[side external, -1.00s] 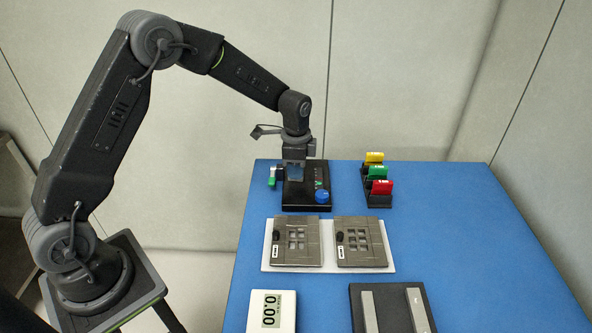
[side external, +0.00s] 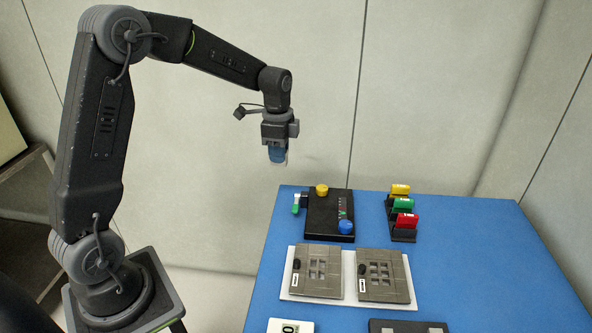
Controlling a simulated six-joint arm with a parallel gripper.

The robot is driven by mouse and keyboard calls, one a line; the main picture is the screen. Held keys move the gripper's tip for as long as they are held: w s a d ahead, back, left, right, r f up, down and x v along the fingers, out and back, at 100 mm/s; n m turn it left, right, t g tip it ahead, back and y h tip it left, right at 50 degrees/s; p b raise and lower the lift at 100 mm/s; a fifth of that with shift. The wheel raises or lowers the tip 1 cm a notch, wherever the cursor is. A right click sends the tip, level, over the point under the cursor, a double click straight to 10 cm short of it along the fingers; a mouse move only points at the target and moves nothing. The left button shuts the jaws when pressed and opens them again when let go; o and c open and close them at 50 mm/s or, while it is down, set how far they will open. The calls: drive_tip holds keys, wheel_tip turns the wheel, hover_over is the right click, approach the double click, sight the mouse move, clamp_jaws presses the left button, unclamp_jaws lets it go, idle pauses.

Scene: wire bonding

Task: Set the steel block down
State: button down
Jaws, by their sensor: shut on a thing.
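My gripper (side external: 278,158) hangs in the air behind and to the left of the black control box, pointing down. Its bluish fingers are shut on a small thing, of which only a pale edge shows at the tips. I take it to be the steel block (side external: 280,163); its shape is mostly hidden. It touches nothing below and is clear of the blue table (side external: 470,290).
The black control box (side external: 322,222) has yellow and blue knobs and a green-and-white piece (side external: 296,203) beside it. A rack (side external: 403,235) holds yellow, green and red tabs. Two grey windowed plates (side external: 318,285) (side external: 385,288) lie on a white sheet (side external: 293,294). The table's right side is clear.

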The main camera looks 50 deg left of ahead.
drive_tip(key=d+f+n, duration=0.2)
drive_tip(key=d+n, duration=0.1)
drive_tip(key=d, duration=0.2)
drive_tip(key=d+f+n, duration=0.2)
drive_tip(key=d+n, duration=0.1)
drive_tip(key=d, duration=0.2)
drive_tip(key=s+d+f+n, duration=0.1)
drive_tip(key=d+f+n, duration=0.1)
drive_tip(key=d, duration=0.3)
drive_tip(key=shift+f+n, duration=0.4)
drive_tip(key=shift+n, duration=0.5)
drive_tip(key=a+r+m, duration=0.2)
drive_tip(key=a+m, duration=0.1)
drive_tip(key=a, duration=0.2)
drive_tip(key=a+r+m, duration=0.3)
drive_tip(key=a, duration=0.2)
drive_tip(key=a+r+m, duration=0.2)
drive_tip(key=a+m, duration=0.1)
drive_tip(key=a, duration=0.2)
drive_tip(key=shift+w+a+r+m, duration=0.15)
drive_tip(key=shift+w+a+m, duration=0.15)
drive_tip(key=shift+w+m, duration=0.1)
